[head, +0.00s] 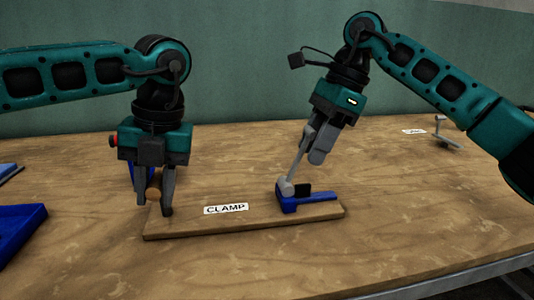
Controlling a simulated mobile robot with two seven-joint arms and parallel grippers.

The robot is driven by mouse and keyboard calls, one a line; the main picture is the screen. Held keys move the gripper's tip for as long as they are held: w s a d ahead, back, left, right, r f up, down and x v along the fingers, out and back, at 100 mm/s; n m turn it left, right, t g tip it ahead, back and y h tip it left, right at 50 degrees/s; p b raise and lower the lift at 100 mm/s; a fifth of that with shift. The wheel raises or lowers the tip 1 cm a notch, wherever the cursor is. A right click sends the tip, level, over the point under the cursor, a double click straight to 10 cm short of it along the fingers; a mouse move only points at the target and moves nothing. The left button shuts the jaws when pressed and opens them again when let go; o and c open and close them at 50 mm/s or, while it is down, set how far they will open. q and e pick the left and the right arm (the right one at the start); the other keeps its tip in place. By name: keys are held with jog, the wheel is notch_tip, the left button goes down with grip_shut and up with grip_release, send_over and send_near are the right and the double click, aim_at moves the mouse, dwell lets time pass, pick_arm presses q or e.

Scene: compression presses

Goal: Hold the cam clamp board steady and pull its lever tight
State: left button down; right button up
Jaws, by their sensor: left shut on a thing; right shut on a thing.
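The cam clamp board (190,224) is a flat wooden board on the bench, with a white CLAMP label. My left gripper (154,207) points down at the board's left end, shut on a round wooden peg (153,190) that is partly hidden between the fingers. A blue clamp body (318,199) with a black part sits on the board's right end. A grey lever (296,165) rises from its left side and leans up to the right. My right gripper (310,148) is shut on the lever's upper end, and the fingers hide part of the lever.
A blue tray (22,232) stands at the left edge, with another blue item (8,172) behind it. A small grey fixture (444,136) and a white label (413,131) are at the back right. The bench in front of the board is clear.

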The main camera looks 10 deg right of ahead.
pick_arm(q)
jog(key=shift+a, duration=0.1)
pick_arm(e)
jog(key=shift+d+f, duration=0.5)
jog(key=shift+d, duration=0.1)
jog(key=o, duration=0.7)
jog(key=shift+d+f, duration=0.1)
jog(key=o, duration=0.5)
jog(key=shift+r, duration=0.2)
jog(key=v, duration=1.2)
pick_arm(q)
jog(key=c, duration=0.8)
grip_release()
